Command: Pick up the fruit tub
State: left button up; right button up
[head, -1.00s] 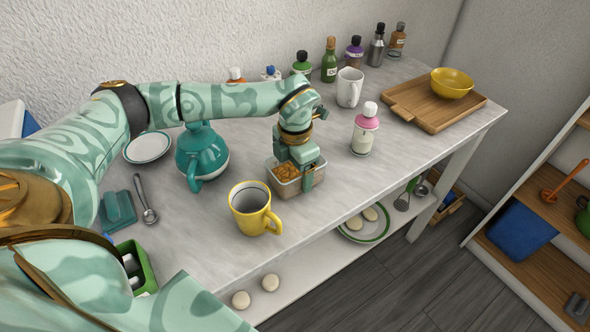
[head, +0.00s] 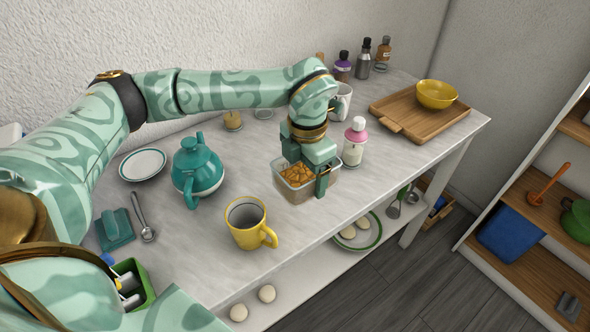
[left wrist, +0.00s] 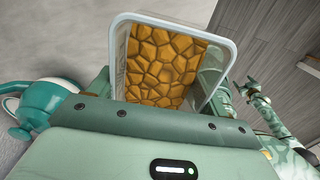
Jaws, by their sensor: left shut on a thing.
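The fruit tub (head: 292,194) is a clear rectangular box with orange-brown pieces inside. My left gripper (head: 306,176) reaches down over it from above and is shut on it, with one finger on the near side; the other finger is mostly hidden. The tub looks roughly level and appears slightly above the counter, though the gap is hard to see. In the left wrist view the tub (left wrist: 228,62) shows its pale rim and its orange contents beyond the gripper body.
A yellow mug (head: 246,226) stands in front-left of the tub and a teal teapot (head: 197,171) to its left. A wooden tray (head: 400,108) holds a yellow bowl (head: 436,95).

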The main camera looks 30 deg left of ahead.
pick_arm(q)
jog(key=s+d+r, duration=0.2)
jog(key=d+r, duration=0.1)
jog(key=d, duration=0.4)
jog(key=shift+s+d+r, duration=0.15)
jog(key=shift+s+r, duration=0.05)
jog(key=shift+s, duration=0.15)
jog(key=shift+s+f+p, duration=0.1)
jog(key=shift+s+p, duration=0.05)
jog(key=shift+p, duration=0.15)
